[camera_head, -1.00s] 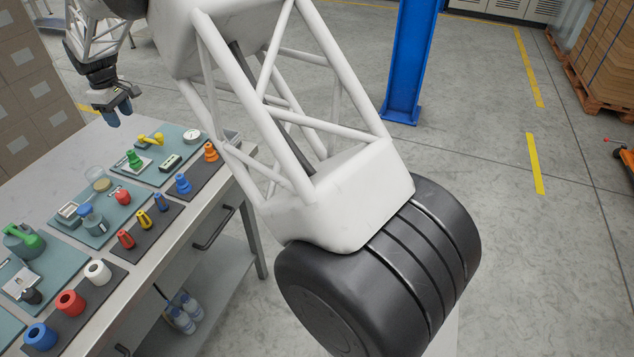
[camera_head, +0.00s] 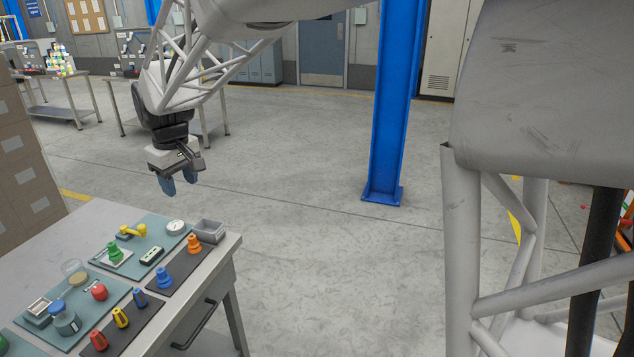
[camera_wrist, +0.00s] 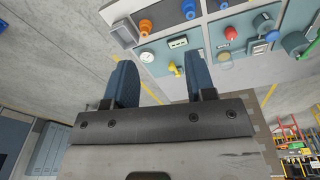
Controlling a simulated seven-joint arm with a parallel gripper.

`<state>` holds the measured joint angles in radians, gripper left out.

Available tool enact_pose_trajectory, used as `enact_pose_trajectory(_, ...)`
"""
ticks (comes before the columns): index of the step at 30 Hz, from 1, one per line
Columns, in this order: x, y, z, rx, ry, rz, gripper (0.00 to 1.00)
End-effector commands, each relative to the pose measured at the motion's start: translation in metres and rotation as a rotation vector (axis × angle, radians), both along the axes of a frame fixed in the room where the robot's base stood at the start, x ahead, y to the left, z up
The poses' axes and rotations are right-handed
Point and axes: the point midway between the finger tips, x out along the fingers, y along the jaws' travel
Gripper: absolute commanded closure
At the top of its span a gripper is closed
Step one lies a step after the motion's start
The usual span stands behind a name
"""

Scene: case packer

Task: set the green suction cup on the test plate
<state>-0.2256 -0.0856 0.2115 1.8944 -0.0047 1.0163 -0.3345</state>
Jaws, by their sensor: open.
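The green suction cup (camera_head: 114,251) stands upright on a pale square plate (camera_head: 124,260), which looks like the test plate, on a teal mat in the head view. I cannot make the cup out in the wrist view, where a finger covers part of that mat. My gripper (camera_head: 180,182) is open and empty, its fingers hanging down above and beyond the bench's far edge, up and to the right of the cup. Its two blue fingers also show in the wrist view (camera_wrist: 161,65), standing apart with nothing between them.
A blue cup (camera_head: 165,277) and an orange cup (camera_head: 194,244) stand on a dark strip beside the teal mat. The mat also holds a yellow valve-like part (camera_head: 132,231) and a round gauge (camera_head: 175,227). A grey bin (camera_head: 209,231) sits at the bench corner. A blue column (camera_head: 394,110) stands behind.

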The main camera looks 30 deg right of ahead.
Motion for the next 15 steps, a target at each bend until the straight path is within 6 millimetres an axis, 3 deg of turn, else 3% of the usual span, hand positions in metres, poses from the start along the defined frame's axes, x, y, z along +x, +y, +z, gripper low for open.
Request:
enact_pose_trajectory(4,-0.042,-0.028,0.011,0.009,-0.020,-0.068,0.50)
enact_pose_trajectory(15,-0.146,-0.084,0.012,0.026,-0.052,-0.238,0.50)
